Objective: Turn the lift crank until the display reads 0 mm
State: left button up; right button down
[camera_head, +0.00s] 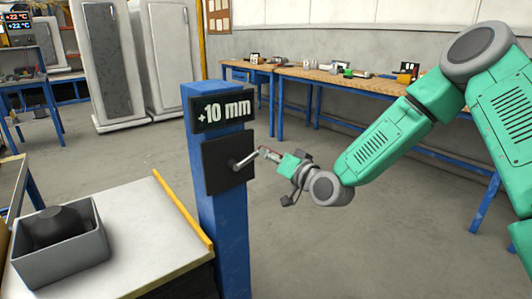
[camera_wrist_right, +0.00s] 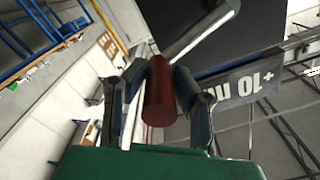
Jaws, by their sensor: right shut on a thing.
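The display (camera_head: 223,110) at the top of the blue post (camera_head: 226,235) reads +10 mm. It also shows, turned nearly upside down, in the right wrist view (camera_wrist_right: 238,86). Below it the lift crank (camera_head: 246,160) comes out of a dark square plate (camera_head: 215,168), its arm slanting up to the right. My right gripper (camera_head: 273,158) is at the crank's outer end. In the right wrist view its fingers are shut on the red-brown crank handle (camera_wrist_right: 159,95), one on each side. My left gripper is in neither view.
A light table (camera_head: 140,240) with a yellow edge strip (camera_head: 182,210) stands left of the post. A grey bin (camera_head: 62,262) holding a dark object is on it. Wooden workbenches (camera_head: 320,76) with blue legs run along the back wall. Open floor lies between.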

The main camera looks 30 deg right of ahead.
notch_tip(320, 180, down, 7)
jog(key=m+b, duration=0.5)
jog(key=m, duration=0.3)
jog(key=shift+a+f, duration=0.15)
jog(key=shift+s, duration=0.1)
jog(key=c, duration=1.3)
grip_release()
jog(key=shift+f, duration=0.1)
jog(key=shift+s+d, duration=0.15)
jog(key=shift+s, duration=1.85)
jog(key=shift+s+d, duration=0.2)
jog(key=shift+s, duration=1.75)
jog(key=shift+s+d, duration=0.15)
jog(key=shift+s, duration=1.85)
